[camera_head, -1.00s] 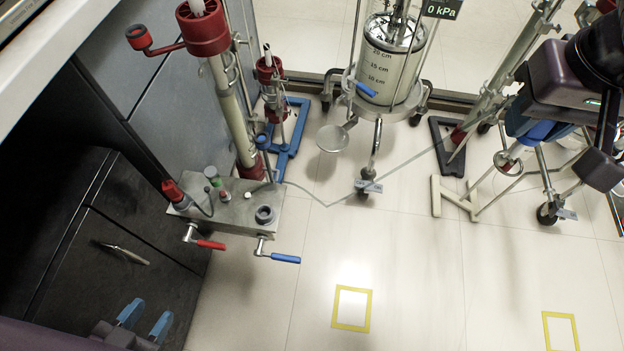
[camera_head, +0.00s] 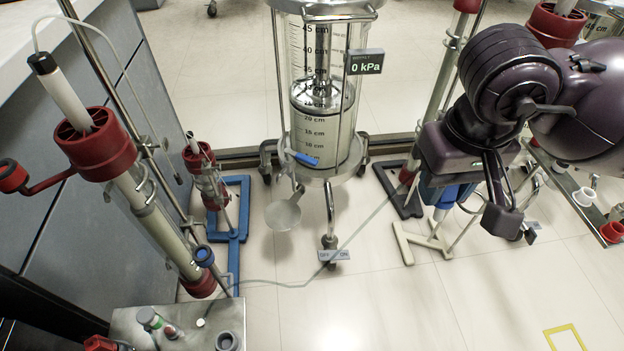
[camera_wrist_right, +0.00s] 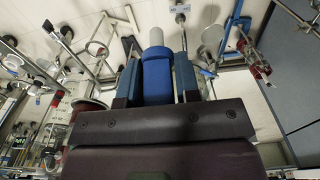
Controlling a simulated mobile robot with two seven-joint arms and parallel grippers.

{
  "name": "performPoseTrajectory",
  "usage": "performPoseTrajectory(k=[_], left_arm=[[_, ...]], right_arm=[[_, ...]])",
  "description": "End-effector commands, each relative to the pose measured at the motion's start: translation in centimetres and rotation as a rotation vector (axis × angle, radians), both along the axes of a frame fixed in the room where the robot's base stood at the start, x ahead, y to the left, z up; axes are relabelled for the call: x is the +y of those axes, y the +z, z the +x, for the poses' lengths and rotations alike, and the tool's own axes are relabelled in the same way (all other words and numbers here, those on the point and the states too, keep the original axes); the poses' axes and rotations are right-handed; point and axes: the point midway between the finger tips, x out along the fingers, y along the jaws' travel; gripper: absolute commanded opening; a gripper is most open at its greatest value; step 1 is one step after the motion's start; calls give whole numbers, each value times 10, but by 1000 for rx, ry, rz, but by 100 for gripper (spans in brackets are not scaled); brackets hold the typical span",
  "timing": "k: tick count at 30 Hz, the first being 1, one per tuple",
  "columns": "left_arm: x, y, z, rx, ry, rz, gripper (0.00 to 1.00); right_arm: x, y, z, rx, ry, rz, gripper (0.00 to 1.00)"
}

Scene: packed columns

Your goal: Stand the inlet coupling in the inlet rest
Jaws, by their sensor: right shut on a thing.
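My right gripper (camera_head: 447,188) is in the right half of the head view, pointing down. Its fingers also show in the right wrist view (camera_wrist_right: 157,75), shut on a blue coupling with a pale tip (camera_wrist_right: 157,82), which I take to be the inlet coupling. In the head view its blue body (camera_head: 436,196) shows below the dark gripper, held above the floor. I cannot tell for sure which part is the inlet rest. A grey round socket (camera_head: 227,341) sits on the metal block at the bottom left, well apart from the gripper. My left gripper is out of view.
A clear graduated cylinder (camera_head: 322,125) on a wheeled stand is at the middle, with a 0 kPa display (camera_head: 366,62). A thin hose crosses the floor. The front middle floor is clear.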

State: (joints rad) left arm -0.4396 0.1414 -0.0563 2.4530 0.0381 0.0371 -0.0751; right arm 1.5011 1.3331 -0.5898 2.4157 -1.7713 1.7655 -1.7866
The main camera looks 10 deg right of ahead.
Motion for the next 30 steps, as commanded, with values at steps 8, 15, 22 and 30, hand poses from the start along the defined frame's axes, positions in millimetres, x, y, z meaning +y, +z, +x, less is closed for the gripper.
performPoseTrajectory(k=[8, 15, 22, 30], left_arm=[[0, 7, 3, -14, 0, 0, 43], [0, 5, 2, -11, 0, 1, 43], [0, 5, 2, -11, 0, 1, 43], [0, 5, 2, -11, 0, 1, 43]], right_arm=[[0, 3, 0, -9, 0, 0, 0], [28, 9, 2, -44, 56, 5, 0], [83, -3, -8, -73, 169, 10, 0], [161, -25, -24, -104, 309, 18, 0]])
